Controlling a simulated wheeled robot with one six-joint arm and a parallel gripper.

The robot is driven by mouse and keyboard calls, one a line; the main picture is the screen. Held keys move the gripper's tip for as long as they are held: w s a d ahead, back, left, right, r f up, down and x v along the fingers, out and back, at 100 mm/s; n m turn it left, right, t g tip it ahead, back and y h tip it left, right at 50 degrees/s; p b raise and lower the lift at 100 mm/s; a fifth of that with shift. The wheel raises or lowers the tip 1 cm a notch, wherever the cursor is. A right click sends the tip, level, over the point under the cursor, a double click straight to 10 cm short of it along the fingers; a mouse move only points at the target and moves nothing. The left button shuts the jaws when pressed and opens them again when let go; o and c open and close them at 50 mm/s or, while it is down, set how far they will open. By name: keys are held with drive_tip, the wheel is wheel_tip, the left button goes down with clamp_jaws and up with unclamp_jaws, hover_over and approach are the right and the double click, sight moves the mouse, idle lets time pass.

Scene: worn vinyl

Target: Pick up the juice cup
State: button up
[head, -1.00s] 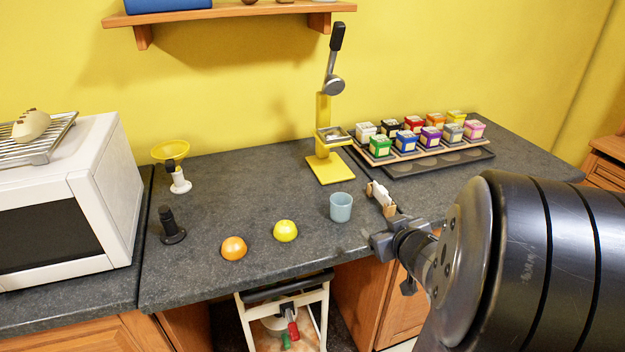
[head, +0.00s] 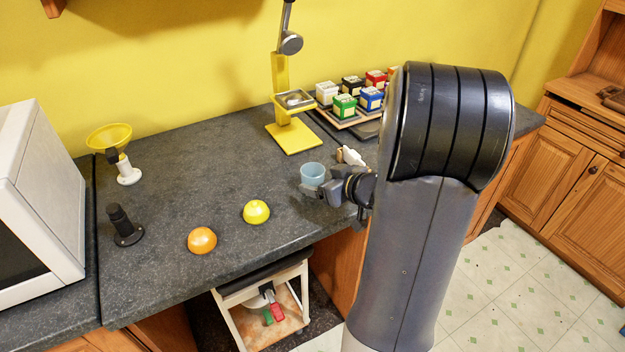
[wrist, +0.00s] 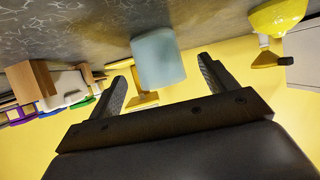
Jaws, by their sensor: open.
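The juice cup (head: 312,173) is a small pale blue cup standing upright on the dark counter, near its front edge. My gripper (head: 322,188) is at the cup's near right side, low over the counter. In the wrist view, the cup (wrist: 158,58) lies in front of the gap between the two open fingers of my gripper (wrist: 160,80). The fingers are spread on either side, and nothing is clamped. I cannot tell whether a finger touches the cup. Part of the cup's lower side is hidden by my gripper in the head view.
A yellow lever press (head: 293,137) stands behind the cup. A yellow half fruit (head: 256,212) and an orange one (head: 202,240) lie to its left. A small white-and-wood item (head: 350,156) is close at the right. Colored boxes (head: 345,107) stand at back right.

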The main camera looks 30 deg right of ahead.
drive_tip(key=x, duration=0.4)
drive_tip(key=shift+w+f, duration=0.1)
drive_tip(key=shift+w, duration=0.2)
drive_tip(key=shift+c, duration=0.2)
drive_tip(key=c, duration=1.1)
